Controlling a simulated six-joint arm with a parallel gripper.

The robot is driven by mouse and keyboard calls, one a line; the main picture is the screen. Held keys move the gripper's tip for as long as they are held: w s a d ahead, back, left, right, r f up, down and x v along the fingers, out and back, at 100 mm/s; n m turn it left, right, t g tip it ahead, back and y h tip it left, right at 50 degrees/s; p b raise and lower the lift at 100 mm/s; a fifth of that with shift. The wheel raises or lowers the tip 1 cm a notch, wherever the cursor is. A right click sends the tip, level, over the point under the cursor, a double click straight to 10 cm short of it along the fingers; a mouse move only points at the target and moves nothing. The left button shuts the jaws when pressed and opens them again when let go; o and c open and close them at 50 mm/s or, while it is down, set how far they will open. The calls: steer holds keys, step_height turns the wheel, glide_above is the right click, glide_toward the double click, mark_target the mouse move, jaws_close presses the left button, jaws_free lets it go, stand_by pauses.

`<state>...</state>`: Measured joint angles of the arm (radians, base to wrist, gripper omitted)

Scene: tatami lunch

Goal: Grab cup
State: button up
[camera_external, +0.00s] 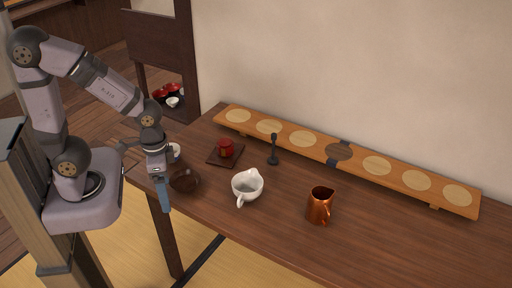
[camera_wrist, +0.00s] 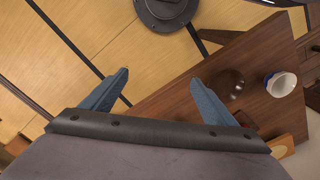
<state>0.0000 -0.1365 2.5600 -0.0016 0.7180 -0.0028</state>
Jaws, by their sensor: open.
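My gripper (camera_external: 164,206) points down beside the left end of the wooden table. In the wrist view my gripper (camera_wrist: 158,78) has its two blue fingers spread, with only floor matting and the table edge between and beyond them. A small white cup (camera_external: 175,150) stands near the table's left end, partly hidden behind my gripper. A white cup with bluish sides (camera_wrist: 280,85) shows right of the fingers in the wrist view. A larger white vessel with handle and spout (camera_external: 247,187) stands further right. A red cup (camera_external: 226,147) sits on a dark square coaster (camera_external: 213,157).
A dark brown glossy bowl-like thing (camera_external: 184,181) lies just right of my gripper; it also shows in the wrist view (camera_wrist: 230,83). A copper pitcher (camera_external: 319,207), a dark upright stand (camera_external: 273,150) and a long wooden board (camera_external: 303,139) occupy the table (camera_external: 400,245). Its front right is clear.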

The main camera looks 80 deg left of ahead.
steer(key=shift+r, duration=0.1)
step_height(320, 180, up, 5)
steer(key=w+a+r+n+t+y+b, duration=0.1)
steer(key=w+a+t+y, duration=0.15)
steer(key=a, duration=0.95)
steer(key=w+a+t+y+b, duration=0.1)
steer(key=w+a+t+y, duration=0.2)
steer(key=a, duration=0.9)
steer(key=w+a+r+n+t+y, duration=0.1)
steer(key=w+a+t, duration=0.3)
steer(key=a, duration=0.9)
steer(key=s+f+t+h+b, duration=0.2)
steer(key=s+t+h, duration=0.25)
steer(key=s, duration=0.75)
steer(key=shift+m+g+h, duration=0.3)
steer(key=shift+m, duration=0.1)
steer(key=f, duration=1.2)
steer(key=d+f, duration=0.1)
steer(key=f, duration=0.4)
steer(key=shift+w+f, duration=0.15)
steer(key=shift+f, duration=0.65)
